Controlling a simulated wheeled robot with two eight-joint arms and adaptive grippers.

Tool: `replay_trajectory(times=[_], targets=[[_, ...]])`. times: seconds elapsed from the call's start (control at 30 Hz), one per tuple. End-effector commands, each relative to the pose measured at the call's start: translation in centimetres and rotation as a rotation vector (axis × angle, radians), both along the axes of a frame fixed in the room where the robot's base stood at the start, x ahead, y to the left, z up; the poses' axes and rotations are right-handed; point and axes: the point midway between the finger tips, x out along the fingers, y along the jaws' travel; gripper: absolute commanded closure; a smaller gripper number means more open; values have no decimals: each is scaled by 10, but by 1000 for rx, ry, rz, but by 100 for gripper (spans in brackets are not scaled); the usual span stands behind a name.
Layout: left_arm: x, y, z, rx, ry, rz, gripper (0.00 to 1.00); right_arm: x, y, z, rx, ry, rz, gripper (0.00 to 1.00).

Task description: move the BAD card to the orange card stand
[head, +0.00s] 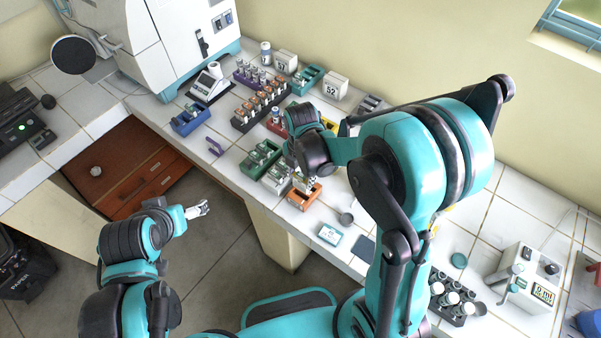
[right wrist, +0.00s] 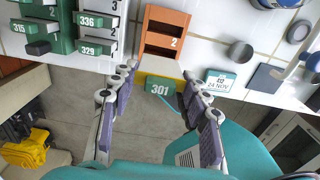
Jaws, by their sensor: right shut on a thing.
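The orange card stand (head: 303,197) sits near the counter's front edge; in the right wrist view it is the orange two-slot holder (right wrist: 162,38) marked 2. My right gripper (right wrist: 158,88) is just in front of it, its fingers on either side of a green piece (right wrist: 159,88) marked 301 with a yellow and white edge. The gripper is shut on this piece. I cannot read the word BAD on any card. In the head view my right arm partly hides the right gripper. My left gripper (head: 198,209) hangs over the floor, away from the counter; its opening is too small to tell.
Green and white holders (right wrist: 58,30) with numbered pieces stand left of the orange stand. A white dated card (right wrist: 217,80), a round grey dish (right wrist: 240,52) and a dark flat pad (right wrist: 267,78) lie to its right. Vial racks (head: 262,105) crowd the counter behind.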

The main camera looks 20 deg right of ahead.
Motion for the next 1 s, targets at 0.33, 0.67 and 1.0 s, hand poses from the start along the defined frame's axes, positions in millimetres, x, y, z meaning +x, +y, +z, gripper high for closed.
replay_trajectory(times=[0.33, 0.67, 1.0], targets=[[0, 0, -14, 0, 0, 0, 15, 0, 0, -20, 0, 0, -2, 72], [0, 0, -26, 0, 0, 0, 15, 0, 0, -37, 0, 0, -2, 72], [0, 0, -44, 0, 0, 0, 15, 0, 0, -55, 0, 0, -2, 72]])
